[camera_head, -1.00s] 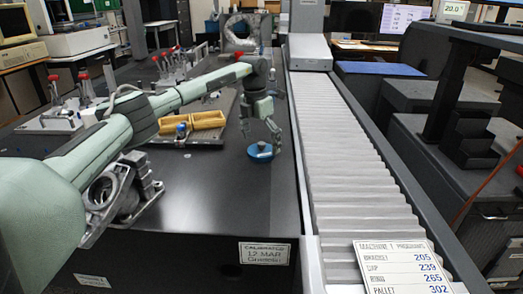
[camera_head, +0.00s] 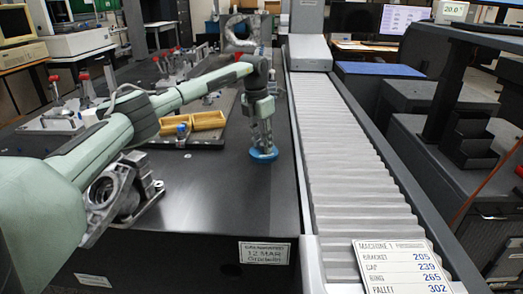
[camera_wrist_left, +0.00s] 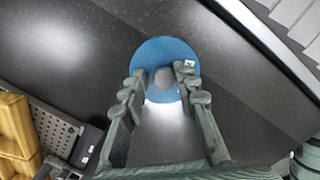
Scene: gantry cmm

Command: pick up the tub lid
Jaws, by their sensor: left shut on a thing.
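The tub lid (camera_head: 263,155) is a blue round disc on the dark table, near the conveyor side. It also shows in the left wrist view (camera_wrist_left: 158,48), with a grey knob (camera_wrist_left: 165,77) near its middle. My left gripper (camera_head: 264,146) points straight down over the lid. In the left wrist view its two fingers (camera_wrist_left: 163,82) stand on either side of the knob, shut on the lid. The fingers hide part of the lid. I cannot tell a gap between lid and table. My right gripper is in neither view.
A roller conveyor (camera_head: 350,170) runs along the table's right side, with a sign (camera_head: 405,267) at its near end. Yellow bins (camera_head: 208,120) stand on a plate left of the gripper. A metal casting (camera_head: 118,192) sits at the near left.

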